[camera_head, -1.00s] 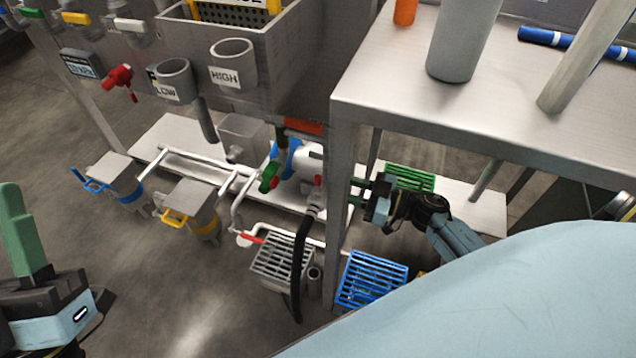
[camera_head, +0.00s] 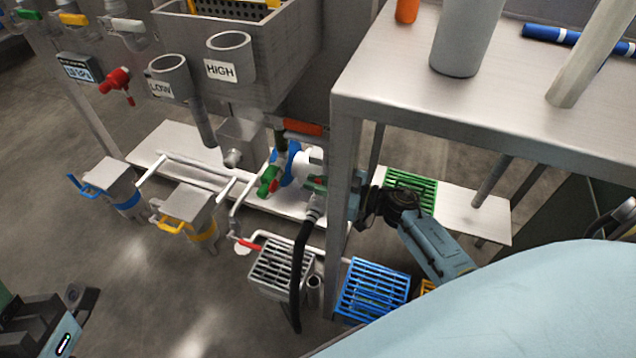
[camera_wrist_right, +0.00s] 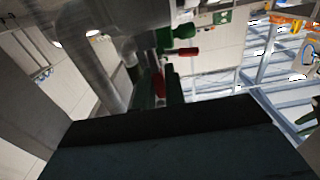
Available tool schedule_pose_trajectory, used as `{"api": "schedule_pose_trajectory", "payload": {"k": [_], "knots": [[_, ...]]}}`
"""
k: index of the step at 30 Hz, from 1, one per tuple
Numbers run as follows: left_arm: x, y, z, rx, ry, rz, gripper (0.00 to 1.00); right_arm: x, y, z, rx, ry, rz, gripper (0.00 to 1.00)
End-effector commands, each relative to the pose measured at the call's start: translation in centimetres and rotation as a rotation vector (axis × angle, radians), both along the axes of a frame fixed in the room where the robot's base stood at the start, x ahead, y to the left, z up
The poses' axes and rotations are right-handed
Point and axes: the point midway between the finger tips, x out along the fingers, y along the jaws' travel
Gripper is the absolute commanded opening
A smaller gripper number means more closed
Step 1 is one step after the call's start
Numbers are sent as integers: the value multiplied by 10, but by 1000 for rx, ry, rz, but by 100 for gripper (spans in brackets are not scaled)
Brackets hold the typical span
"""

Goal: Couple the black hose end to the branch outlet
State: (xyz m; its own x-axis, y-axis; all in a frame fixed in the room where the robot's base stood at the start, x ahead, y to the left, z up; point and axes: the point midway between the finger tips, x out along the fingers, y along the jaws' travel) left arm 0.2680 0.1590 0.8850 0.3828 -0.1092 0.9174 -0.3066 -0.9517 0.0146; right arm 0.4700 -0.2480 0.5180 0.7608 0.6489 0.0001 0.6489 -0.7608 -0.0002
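The black hose (camera_head: 301,265) rises in front of the grey slotted box, and its grey upper end (camera_head: 313,215) is just below my right gripper (camera_head: 316,178). The green fingers of that gripper reach past the table leg, around or beside the hose end. In the right wrist view the green fingers (camera_wrist_right: 160,90) have a red piece between them; whether they press on it is unclear. A white and blue pipe fitting (camera_head: 292,163) with a green handle (camera_head: 269,180), possibly the branch outlet, is just left of the fingertips. My left gripper is mostly cut off at bottom left.
The steel table (camera_head: 430,110) and its front leg (camera_head: 342,190) stand close to my right arm. A grey slotted box (camera_head: 278,265), a blue crate (camera_head: 370,290) and a green crate (camera_head: 420,188) are low around it. Sink tubes marked LOW and HIGH (camera_head: 230,58) are above left.

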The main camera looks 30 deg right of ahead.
Motion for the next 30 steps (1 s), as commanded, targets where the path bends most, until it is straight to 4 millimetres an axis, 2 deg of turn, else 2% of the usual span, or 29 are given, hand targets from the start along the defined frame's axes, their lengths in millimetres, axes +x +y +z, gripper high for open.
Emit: {"api": "schedule_pose_trajectory", "payload": {"k": [3,16,30], "knots": [[0,0,0,0,0,0,36,0,0,0,0,0,0,0],[6,-2,2,12,40,0,36,-3,2,0,-49,-39,0,0],[31,-8,-2,73,243,1,36,-14,15,-5,-336,-281,0,0]]}}
